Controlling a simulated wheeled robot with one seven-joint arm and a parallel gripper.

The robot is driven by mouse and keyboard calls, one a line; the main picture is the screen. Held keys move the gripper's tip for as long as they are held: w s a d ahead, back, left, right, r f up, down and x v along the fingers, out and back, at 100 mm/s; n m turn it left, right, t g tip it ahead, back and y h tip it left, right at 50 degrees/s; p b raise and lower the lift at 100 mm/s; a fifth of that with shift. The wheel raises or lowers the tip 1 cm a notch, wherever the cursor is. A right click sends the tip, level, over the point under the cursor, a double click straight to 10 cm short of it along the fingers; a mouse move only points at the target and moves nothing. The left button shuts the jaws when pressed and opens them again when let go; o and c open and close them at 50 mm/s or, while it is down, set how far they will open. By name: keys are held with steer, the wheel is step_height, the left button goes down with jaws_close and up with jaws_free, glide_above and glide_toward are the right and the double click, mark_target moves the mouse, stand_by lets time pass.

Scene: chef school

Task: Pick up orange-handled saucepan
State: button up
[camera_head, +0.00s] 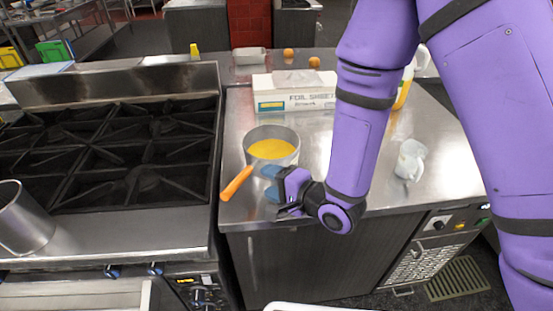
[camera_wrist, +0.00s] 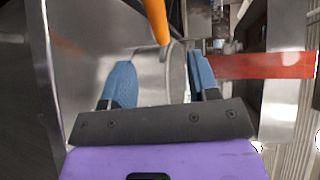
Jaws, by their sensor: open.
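The orange-handled saucepan (camera_head: 288,136) stands upright on the steel counter with yellow contents inside. In the wrist view, the orange handle (camera_wrist: 156,20) shows at the top, beyond the gap between the open fingers (camera_wrist: 162,78). Nothing is visibly held.
A stove (camera_head: 110,150) with black grates adjoins the counter on the left, with a metal pot (camera_head: 22,222) at its front. A foil sheet box (camera_head: 295,98) lies behind the saucepan.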

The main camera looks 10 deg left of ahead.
mark_target(250, 174)
steer(key=shift+x, duration=5.15)
steer(key=shift+a, duration=0.1)
jaws_close()
